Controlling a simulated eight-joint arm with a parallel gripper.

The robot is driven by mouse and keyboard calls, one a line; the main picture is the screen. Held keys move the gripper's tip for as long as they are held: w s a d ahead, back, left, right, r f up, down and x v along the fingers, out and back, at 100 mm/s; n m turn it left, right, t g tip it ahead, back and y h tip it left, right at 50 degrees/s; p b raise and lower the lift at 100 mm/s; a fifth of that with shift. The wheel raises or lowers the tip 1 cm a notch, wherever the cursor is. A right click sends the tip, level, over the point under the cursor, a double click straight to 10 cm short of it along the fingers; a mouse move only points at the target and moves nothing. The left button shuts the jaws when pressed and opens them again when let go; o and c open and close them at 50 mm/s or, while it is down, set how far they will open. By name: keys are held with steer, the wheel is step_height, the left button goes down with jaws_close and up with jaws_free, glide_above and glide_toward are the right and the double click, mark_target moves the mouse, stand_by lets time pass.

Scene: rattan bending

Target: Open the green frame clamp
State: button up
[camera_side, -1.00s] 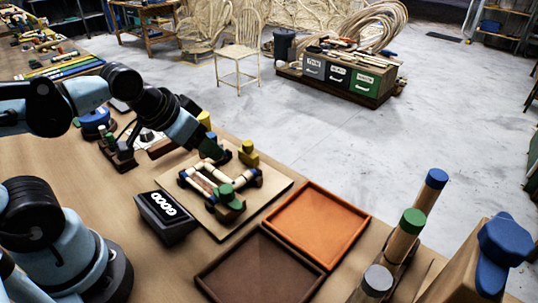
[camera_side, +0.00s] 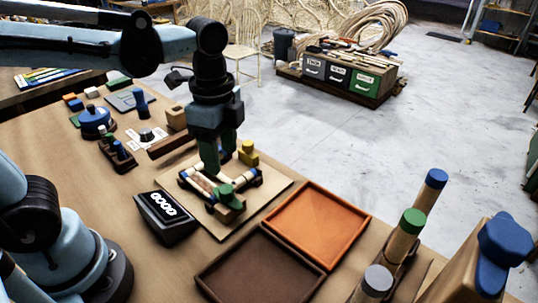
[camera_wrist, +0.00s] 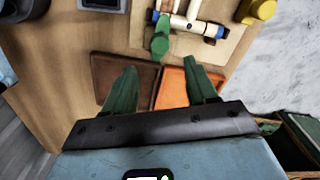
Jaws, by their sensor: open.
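The green frame clamp (camera_side: 228,197) sits at the near side of a small frame of pale rattan pieces with dark blue corners (camera_side: 198,183). In the wrist view the green clamp (camera_wrist: 160,38) shows at the top centre, beyond my fingertips. I cannot tell whether the clamp is open or shut. My gripper (camera_side: 219,164) points down over the frame, behind the green clamp in the side view, and hides part of the frame. Its two green fingers (camera_wrist: 159,70) are spread apart with nothing between them.
A yellow block-like clamp (camera_side: 248,153) stands at the frame's far side. The orange tray (camera_side: 318,224) and brown tray (camera_side: 258,268) lie nearer. A black display box (camera_side: 164,216) is left of the board (camera_side: 276,186). Capped rods (camera_side: 410,222) stand at right.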

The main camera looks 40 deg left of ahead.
mark_target(226, 188)
steer(key=shift+f, duration=4.35)
steer(key=c, duration=1.1)
steer(key=shift+o, duration=0.2)
